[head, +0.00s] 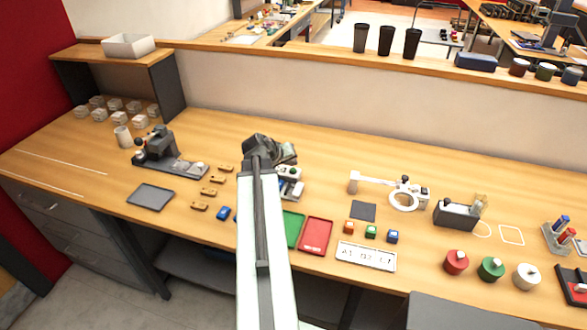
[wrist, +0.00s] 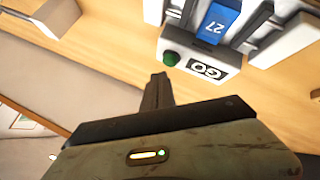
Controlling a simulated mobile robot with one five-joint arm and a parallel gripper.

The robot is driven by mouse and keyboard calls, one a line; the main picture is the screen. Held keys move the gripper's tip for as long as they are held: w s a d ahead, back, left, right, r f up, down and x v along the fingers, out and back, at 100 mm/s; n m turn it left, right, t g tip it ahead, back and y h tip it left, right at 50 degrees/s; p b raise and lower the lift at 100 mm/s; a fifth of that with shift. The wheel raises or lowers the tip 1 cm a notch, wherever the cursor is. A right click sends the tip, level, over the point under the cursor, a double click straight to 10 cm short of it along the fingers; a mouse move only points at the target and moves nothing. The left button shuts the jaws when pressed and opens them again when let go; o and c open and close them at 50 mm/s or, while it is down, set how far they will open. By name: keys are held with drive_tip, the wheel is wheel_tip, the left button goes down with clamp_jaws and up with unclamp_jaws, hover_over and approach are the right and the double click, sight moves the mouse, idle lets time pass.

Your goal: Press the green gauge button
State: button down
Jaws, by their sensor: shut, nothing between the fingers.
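The green gauge button (wrist: 171,58) is a small round knob on the front face of the white gauge (wrist: 178,42), beside a black "GO" label (wrist: 207,70). A blue block marked 27 (wrist: 220,22) sits in the gauge. My gripper (wrist: 159,78) is shut and empty. Its tips show just below the button in the wrist view, with a small gap in the picture; I cannot tell the depth. In the head view, my gripper (head: 277,152) is above the back of the gauge (head: 291,183), and my arm hides part of it.
A green tray (head: 293,229) and a red tray (head: 316,236) lie in front of the gauge. A black device (head: 160,150) stands to the left, and a ring magnifier (head: 403,200) to the right. The back wall (head: 300,92) is close behind my gripper.

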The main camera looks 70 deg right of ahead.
sight(291, 172)
drive_tip(key=shift+r+p, duration=2.55)
drive_tip(key=shift+r, duration=0.05)
drive_tip(key=shift+f, duration=0.1)
